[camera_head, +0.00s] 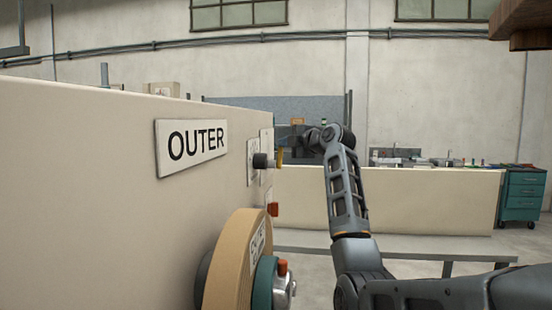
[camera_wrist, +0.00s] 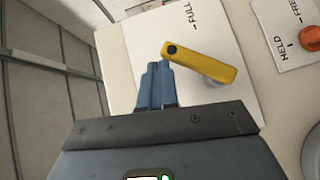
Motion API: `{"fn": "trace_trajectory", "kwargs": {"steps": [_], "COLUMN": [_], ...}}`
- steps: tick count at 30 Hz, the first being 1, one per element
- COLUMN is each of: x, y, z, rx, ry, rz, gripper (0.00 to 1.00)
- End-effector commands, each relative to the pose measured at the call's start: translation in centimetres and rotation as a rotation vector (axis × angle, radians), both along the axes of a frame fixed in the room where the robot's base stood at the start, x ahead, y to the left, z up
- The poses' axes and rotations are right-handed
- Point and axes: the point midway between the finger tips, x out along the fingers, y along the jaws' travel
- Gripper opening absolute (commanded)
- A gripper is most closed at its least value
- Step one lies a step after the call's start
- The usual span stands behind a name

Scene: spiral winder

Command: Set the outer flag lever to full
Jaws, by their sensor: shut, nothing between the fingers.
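The outer flag lever (camera_wrist: 205,63) is a yellow bar on a white plate (camera_wrist: 130,50) in the wrist view. Its free end, with a dark dot, points up-left, and its other end sits on a pale round hub.
An orange knob (camera_wrist: 310,38) on a HELD/FREE plate (camera_wrist: 283,50) is to the right in the wrist view. A cardboard-coloured roll (camera_head: 235,258) juts from the beige machine wall (camera_head: 90,190) below the lever. Open floor space lies right of the machine.

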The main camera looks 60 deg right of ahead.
Motion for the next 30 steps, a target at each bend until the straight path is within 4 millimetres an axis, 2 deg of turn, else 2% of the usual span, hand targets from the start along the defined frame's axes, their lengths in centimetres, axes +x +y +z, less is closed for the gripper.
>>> {"fn": "trace_trajectory", "kwargs": {"steps": [3,10,12,21,27,30], "x": [0.1,0.6,0.7,1.0,1.2,1.2], "y": [-1.6,-3.2,-3.5,-4.4,-4.8,-4.8], "z": [-0.3,-0.4,-0.9,-2.0,-2.6,-2.9], "rx": [-0.001,0.213,0.261,0.260,0.385,0.381], "ry": [0.002,0.080,0.096,0.095,0.141,0.139], "rz": [-0.002,-0.001,-0.001,-0.001,-0.001,0.000], "gripper": [0.00,0.00,0.00,0.00,0.00,0.00]}}
